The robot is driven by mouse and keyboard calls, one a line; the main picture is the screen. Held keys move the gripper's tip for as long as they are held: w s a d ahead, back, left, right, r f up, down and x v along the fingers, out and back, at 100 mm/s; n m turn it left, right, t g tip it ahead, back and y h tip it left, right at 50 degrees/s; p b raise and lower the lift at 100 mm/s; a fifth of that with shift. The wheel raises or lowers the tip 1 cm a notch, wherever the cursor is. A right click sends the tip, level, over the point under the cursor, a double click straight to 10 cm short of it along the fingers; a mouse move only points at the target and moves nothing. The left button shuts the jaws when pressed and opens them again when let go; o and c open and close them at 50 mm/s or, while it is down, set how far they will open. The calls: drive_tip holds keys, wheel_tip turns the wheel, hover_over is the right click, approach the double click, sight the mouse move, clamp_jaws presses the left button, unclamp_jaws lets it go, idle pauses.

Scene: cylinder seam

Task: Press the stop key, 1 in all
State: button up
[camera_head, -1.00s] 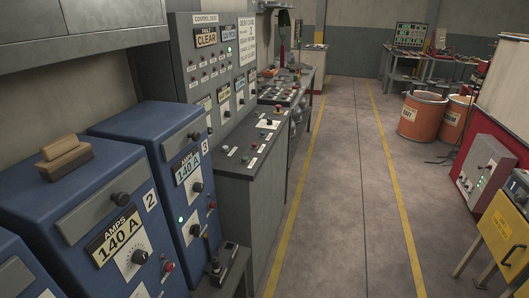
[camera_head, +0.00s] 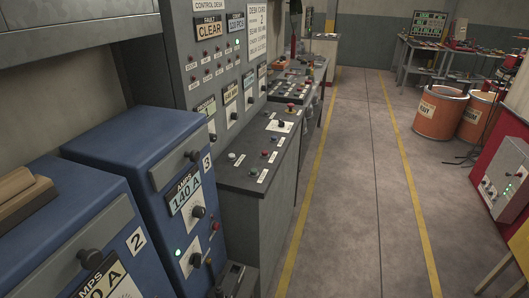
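The control desk (camera_head: 240,178) stands left of the aisle, with a sloped top of small labelled keys. A red mushroom-shaped button (camera_head: 290,107) sits farther back. The small key labels are too blurred to read, so I cannot tell which one is the stop key. My gripper is not in view.
Blue power units marked 2 (camera_head: 60,225) and 3 (camera_head: 150,165) stand close on the left. The upright panel (camera_head: 215,75) reads FAULT CLEAR. Orange bins (camera_head: 440,115) and a red-and-grey box (camera_head: 505,175) are on the right. The aisle (camera_head: 355,190) between yellow lines is clear.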

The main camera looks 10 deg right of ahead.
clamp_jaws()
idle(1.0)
